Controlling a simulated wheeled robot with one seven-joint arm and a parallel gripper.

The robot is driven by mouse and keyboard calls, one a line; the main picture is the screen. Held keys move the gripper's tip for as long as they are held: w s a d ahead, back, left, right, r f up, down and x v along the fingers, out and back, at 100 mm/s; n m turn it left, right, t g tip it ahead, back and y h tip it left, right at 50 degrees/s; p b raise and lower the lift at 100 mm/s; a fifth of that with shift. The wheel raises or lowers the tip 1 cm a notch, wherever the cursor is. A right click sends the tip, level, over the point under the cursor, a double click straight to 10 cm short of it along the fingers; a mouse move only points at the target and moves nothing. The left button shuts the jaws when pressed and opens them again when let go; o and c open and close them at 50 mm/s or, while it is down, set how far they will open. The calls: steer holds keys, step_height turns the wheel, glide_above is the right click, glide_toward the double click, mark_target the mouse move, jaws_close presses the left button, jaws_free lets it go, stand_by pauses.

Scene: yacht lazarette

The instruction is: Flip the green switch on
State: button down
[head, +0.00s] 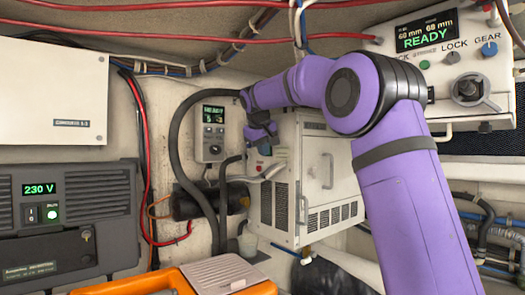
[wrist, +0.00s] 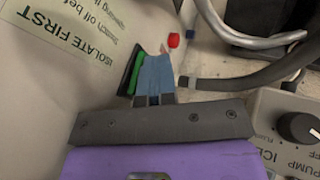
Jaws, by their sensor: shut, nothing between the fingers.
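The green switch (wrist: 136,72) shows in the wrist view as a green rocker in a dark frame on a pale panel. My gripper (wrist: 154,62) is shut and empty, with its blue-grey fingertips right beside the rocker on its right. They overlap part of it, and I cannot tell whether they touch. Whether the rocker is on or off is not clear. In the head view my gripper (head: 265,142) is at the left part of the white boxed unit (head: 327,170); the switch cannot be made out there.
A red round part (wrist: 174,40) is just beyond my fingertips. A label (wrist: 70,35) reads ISOLATE FIRST. A grey hose (wrist: 245,80) and a knob box (wrist: 290,130) are on the right. In the head view, a 230 V unit (head: 100,190) and an orange case (head: 160,280) stand left and below.

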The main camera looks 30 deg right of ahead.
steer(key=shift+r, duration=0.75)
steer(key=v, duration=0.7)
steer(key=shift+s+a+r, duration=0.1)
steer(key=shift+a+r, duration=0.05)
steer(key=shift+a, duration=0.05)
steer(key=a, duration=0.1)
steer(key=s+a, duration=0.1)
steer(key=a, duration=0.1)
steer(key=s+a+r, duration=0.1)
steer(key=a, duration=0.1)
steer(key=shift+a, duration=0.1)
steer(key=shift+w, duration=0.1)
